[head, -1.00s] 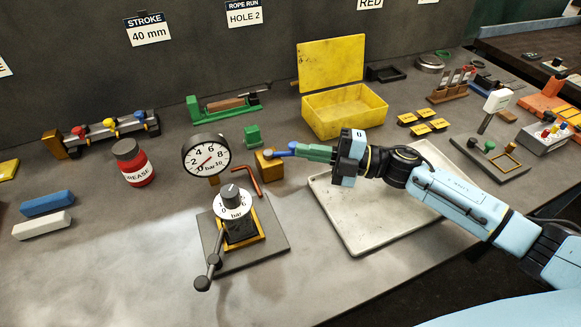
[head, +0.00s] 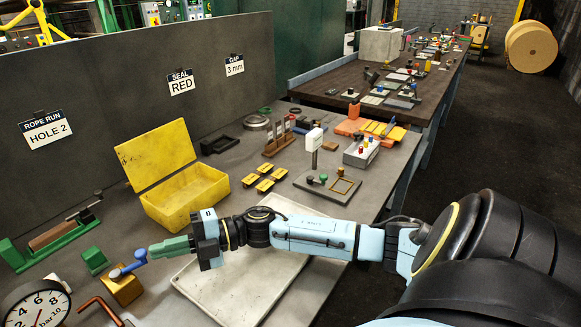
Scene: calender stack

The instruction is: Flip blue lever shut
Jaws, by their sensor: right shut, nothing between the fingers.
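The blue lever (head: 128,266) sits on top of a small brass block (head: 123,288) at the lower left. Its arm points to the upper right, toward my right gripper. My right gripper (head: 153,250) has green fingers, shut and empty. Their tips are at the free end of the lever; I cannot tell whether they touch it. My right arm reaches in from the right, above a pale tray. My left gripper is not in view.
A pale tray (head: 228,300) lies below my right gripper. An open yellow box (head: 187,202) stands behind it. A green block (head: 95,262), a pressure gauge (head: 38,306) and a copper-coloured bent rod (head: 101,308) are near the brass block. A second bench (head: 420,105) stands farther back.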

